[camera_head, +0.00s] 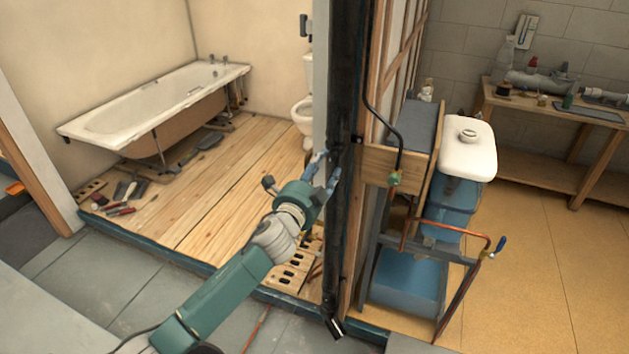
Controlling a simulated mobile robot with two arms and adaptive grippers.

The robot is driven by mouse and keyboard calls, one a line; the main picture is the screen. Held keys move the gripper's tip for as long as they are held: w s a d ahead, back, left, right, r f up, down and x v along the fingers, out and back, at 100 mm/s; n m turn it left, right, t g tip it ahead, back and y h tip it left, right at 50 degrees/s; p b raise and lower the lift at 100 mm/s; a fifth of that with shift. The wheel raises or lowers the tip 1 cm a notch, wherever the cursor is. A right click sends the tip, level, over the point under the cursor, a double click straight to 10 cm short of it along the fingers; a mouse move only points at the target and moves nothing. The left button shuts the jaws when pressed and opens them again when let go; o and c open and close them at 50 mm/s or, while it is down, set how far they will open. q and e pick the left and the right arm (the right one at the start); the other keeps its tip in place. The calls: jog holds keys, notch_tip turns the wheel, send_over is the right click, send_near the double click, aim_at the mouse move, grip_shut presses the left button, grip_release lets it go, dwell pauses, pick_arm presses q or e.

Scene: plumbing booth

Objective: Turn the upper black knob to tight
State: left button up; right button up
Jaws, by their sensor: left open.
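My left gripper (326,172) reaches in from the lower left, open, with its blue-grey fingertips close to a thick black vertical pipe (344,80). I cannot tell whether the fingers touch the pipe. A small dark fitting (357,140) shows on the pipe's right side, a little above and right of the fingertips; I cannot tell whether it is a knob. No upper black knob can be clearly made out. My right gripper is out of view.
A timber stud wall stands right behind the pipe, with a green-handled valve (394,179) and a blue-handled copper pipe (497,246) to the right. A bathtub (150,105) is at back left. Open wooden floor (200,200) lies left.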

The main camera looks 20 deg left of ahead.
pick_arm(q)
jog(key=s, duration=0.7)
jog(key=shift+a, duration=0.15)
jog(key=s+a+f+n+g+b, duration=0.1)
jog(key=s+f+n+g, duration=0.1)
jog(key=f, duration=0.9)
jog(key=s+a+f+n+g+y, duration=0.1)
jog(key=s+a+f+g, duration=0.15)
jog(key=f, duration=0.85)
jog(key=s+f+n+g+b, duration=0.1)
jog(key=s+f+n+g, duration=0.15)
jog(key=f, duration=0.75)
jog(key=s+f+n+g, duration=0.3)
jog(key=s+f, duration=1.3)
jog(key=f, duration=0.4)
jog(key=s+d+f+n+g, duration=0.1)
jog(key=s+f, duration=0.4)
jog(key=s, duration=0.6)
jog(key=s+d+f+n+g+b, duration=0.1)
jog(key=s+f+n+g, duration=0.2)
jog(key=s, duration=0.9)
jog(key=s+d+f+n+g+b, duration=0.1)
jog(key=s+f+n+g, duration=0.1)
jog(key=s+f, duration=0.6)
jog(key=s, duration=0.4)
jog(key=shift+d+f+g, duration=0.15)
jog(key=shift+f+g, duration=0.15)
jog(key=shift+g, duration=0.1)
